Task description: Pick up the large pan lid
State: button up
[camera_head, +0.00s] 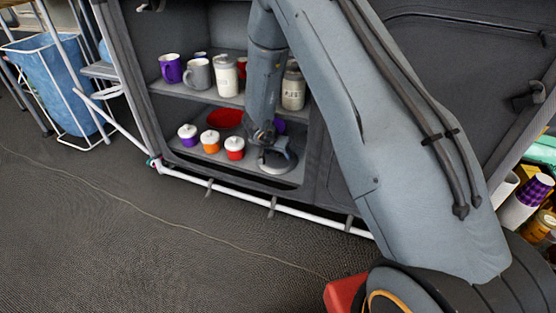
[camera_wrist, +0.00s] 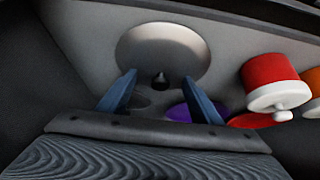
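The large pan lid (camera_wrist: 178,45) is a round, pale metal disc with a dark knob (camera_wrist: 160,81). It lies at the front right of the lower shelf in the head view (camera_head: 279,163). My gripper (camera_wrist: 159,79) is open, its two blue fingers apart. In the wrist view the knob appears between the fingertips, with a gap on each side; I cannot tell how deep it sits between them. In the head view my gripper (camera_head: 263,136) is just above the lid, and my arm hides part of the shelf.
Left of the lid stand small white-lidded jars: red (camera_head: 235,148), orange (camera_head: 210,141) and purple (camera_head: 187,135). A red dish (camera_head: 225,118) and a purple one (camera_head: 279,126) lie behind. Mugs (camera_head: 198,74) and canisters (camera_head: 293,88) stand on the upper shelf (camera_head: 215,95).

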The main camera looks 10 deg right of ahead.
jog(key=shift+s+f, duration=0.35)
jog(key=shift+f, duration=0.1)
jog(key=c, duration=0.4)
jog(key=shift+s, duration=0.1)
jog(key=shift+f, duration=0.1)
jog(key=shift+c, duration=0.2)
jog(key=shift+r+p, duration=0.3)
jog(key=c, duration=0.3)
jog(key=shift+r+p, duration=0.5)
jog(key=shift+p, duration=0.1)
grip_shut()
jog(key=s+a+p, duration=0.6)
jog(key=s+a, duration=0.4)
jog(key=s, duration=0.4)
jog(key=shift+a+r, duration=0.25)
jog(key=shift+a, duration=0.05)
